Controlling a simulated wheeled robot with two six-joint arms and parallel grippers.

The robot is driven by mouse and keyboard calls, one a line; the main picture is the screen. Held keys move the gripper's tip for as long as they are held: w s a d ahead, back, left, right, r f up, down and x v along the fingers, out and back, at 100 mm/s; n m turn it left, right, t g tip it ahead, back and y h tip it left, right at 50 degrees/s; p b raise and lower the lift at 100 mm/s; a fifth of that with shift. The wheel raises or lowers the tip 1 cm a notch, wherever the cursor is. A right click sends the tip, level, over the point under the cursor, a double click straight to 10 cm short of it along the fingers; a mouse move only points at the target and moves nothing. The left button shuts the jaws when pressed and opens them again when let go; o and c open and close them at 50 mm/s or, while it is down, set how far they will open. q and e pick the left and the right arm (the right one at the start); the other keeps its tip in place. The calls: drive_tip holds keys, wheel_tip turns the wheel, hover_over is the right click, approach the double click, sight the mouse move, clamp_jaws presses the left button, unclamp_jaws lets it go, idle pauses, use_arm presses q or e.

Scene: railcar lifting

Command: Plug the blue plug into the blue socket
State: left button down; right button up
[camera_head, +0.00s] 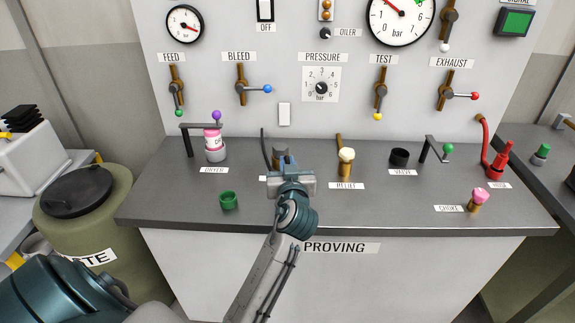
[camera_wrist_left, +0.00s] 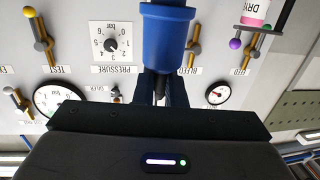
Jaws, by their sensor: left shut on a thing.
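My left gripper (camera_head: 284,160) is over the grey bench, in front of the panel, between the dryer and relief stations. It is shut on the blue plug (camera_wrist_left: 165,40), a blue cylinder with a wider collar, at the top middle of the left wrist view. A dark cable (camera_wrist_left: 160,84) shows between the fingers below the plug. In the head view my gripper and wrist largely hide the plug. I cannot make out a blue socket in either view. My right gripper is in neither view.
Left of my gripper are the pink dryer canister (camera_head: 213,140) and a green cup (camera_head: 228,201). To the right are the relief valve (camera_head: 346,161), a black cup (camera_head: 399,157) and a red fitting (camera_head: 499,160). The bleed lever (camera_head: 254,89) projects from the panel. The bench front is mostly clear.

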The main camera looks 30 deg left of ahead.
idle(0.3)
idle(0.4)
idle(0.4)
use_arm(q)
drive_tip(key=shift+b, duration=0.3)
drive_tip(key=shift+f, duration=0.15)
drive_tip(key=shift+f+b, duration=0.3)
drive_tip(key=shift+b, duration=0.15)
drive_tip(key=shift+f, duration=0.1)
drive_tip(key=shift+f+b, duration=1.5)
